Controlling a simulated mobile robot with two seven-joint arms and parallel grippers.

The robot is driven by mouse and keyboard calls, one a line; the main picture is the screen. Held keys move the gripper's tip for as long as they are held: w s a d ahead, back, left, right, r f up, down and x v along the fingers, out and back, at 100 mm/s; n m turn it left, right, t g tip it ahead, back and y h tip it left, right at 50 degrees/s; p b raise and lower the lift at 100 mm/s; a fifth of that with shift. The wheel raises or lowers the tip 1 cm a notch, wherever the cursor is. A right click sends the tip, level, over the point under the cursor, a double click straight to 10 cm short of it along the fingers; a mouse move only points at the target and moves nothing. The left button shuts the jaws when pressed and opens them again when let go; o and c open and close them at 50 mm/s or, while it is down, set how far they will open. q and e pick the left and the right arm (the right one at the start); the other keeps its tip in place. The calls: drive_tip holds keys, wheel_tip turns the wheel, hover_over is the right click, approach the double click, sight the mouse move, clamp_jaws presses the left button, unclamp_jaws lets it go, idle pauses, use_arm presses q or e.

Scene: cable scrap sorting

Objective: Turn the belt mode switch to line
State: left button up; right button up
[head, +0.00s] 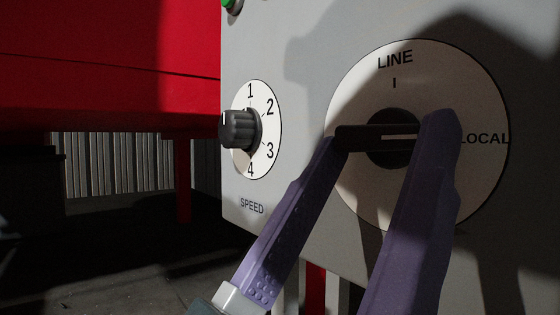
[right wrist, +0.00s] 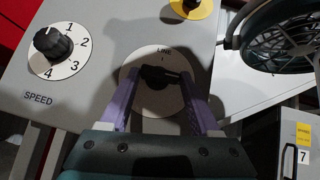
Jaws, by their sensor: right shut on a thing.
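The belt mode switch is a black bar knob (head: 375,139) on a round white dial (head: 350,95) marked LINE at the top and LOCAL at the right. The bar lies level, and its white mark points right, toward LOCAL. My right gripper (head: 390,135), with purple fingers, is shut on the bar, one finger at each end. The right finger hides the bar's right tip. In the right wrist view the switch knob (right wrist: 160,77) also sits between the two fingers. My left gripper is in neither view.
The grey panel (head: 300,200) also carries a black speed knob (head: 238,128) on a dial numbered 1 to 4, left of the switch. A green button (head: 232,5) is above it. A caged fan (right wrist: 285,35) stands at the right in the wrist view.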

drive_tip(key=n+t+y+p, duration=0.1)
drive_tip(key=n+y+p, duration=0.2)
drive_tip(key=n+p, duration=0.1)
drive_tip(key=r+n+t+y+p, duration=0.1)
drive_tip(key=n+y+p, duration=0.3)
drive_tip(key=n+t+y+p, duration=0.1)
drive_tip(key=n+y+p, duration=0.2)
drive_tip(key=n+p, duration=0.1)
drive_tip(key=shift+s+d+r+n+y, duration=0.3)
drive_tip(key=shift+s+n+y, duration=0.1)
drive_tip(key=shift+n, duration=0.1)
drive_tip(key=n+g+y+p, duration=0.1)
drive_tip(key=n+p, duration=0.2)
drive_tip(key=p, duration=0.2)
drive_tip(key=n+g+y+p, duration=0.1)
drive_tip(key=n+y+p, duration=0.1)
drive_tip(key=p, duration=0.3)
drive_tip(key=r+n+g+y+p, duration=0.1)
drive_tip(key=n+p, duration=0.2)
drive_tip(key=p, duration=0.2)
drive_tip(key=shift+s+d+n+g+y, duration=0.1)
drive_tip(key=shift+s+n+g+y, duration=0.05)
drive_tip(key=shift+n+g+y, duration=0.2)
drive_tip(key=shift+f+n+g+p, duration=0.25)
drive_tip(key=shift+n+g+p, duration=0.2)
drive_tip(key=shift+p, duration=0.65)
drive_tip(key=o, duration=1.4)
drive_tip(key=shift+c, duration=0.2)
